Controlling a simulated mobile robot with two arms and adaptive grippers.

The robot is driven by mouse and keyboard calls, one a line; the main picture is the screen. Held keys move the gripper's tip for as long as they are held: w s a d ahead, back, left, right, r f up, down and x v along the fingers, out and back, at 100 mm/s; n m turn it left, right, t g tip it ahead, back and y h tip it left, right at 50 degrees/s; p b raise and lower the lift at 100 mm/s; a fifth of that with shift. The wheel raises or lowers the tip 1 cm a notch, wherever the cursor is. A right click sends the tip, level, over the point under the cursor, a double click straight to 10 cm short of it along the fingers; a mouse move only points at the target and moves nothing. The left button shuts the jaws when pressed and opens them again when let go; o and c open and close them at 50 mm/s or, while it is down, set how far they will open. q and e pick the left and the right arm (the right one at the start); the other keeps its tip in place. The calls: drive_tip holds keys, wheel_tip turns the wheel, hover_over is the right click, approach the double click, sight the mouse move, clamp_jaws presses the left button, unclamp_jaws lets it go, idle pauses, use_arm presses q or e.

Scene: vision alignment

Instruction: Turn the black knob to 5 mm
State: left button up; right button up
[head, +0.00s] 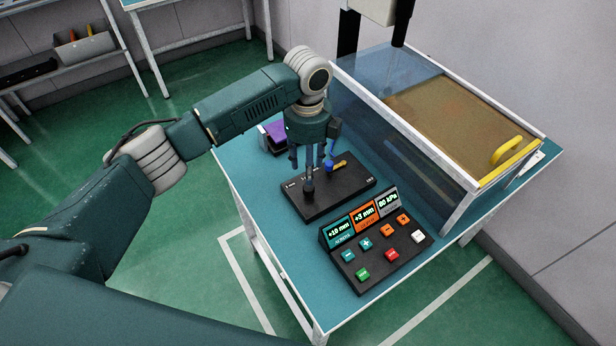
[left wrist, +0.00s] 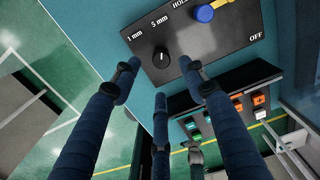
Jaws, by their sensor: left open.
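The black knob (left wrist: 160,57) sits on a black panel (left wrist: 212,42) with labels "1 mm" and "5 mm" beside it. A small white mark shows on the knob, but I cannot tell exactly which label it points at. In the head view the knob (head: 308,190) is at the panel's left part. My left gripper (head: 311,164) is open and empty, pointing down just above the knob. In the left wrist view its blue fingers (left wrist: 158,84) are spread near the knob, apart from it as far as I can see. My right gripper is not in view.
A blue knob with a yellow lever (left wrist: 205,13) is on the same panel, near "HOLD" and "OFF". A console (head: 375,240) with lit displays and several coloured buttons stands in front. A glass-walled case (head: 440,165) with a yellow handle is at right. A purple item (head: 275,132) lies behind.

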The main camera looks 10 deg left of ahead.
use_arm(q)
drive_tip(key=shift+r, duration=2.15)
drive_tip(key=shift+f, duration=0.1)
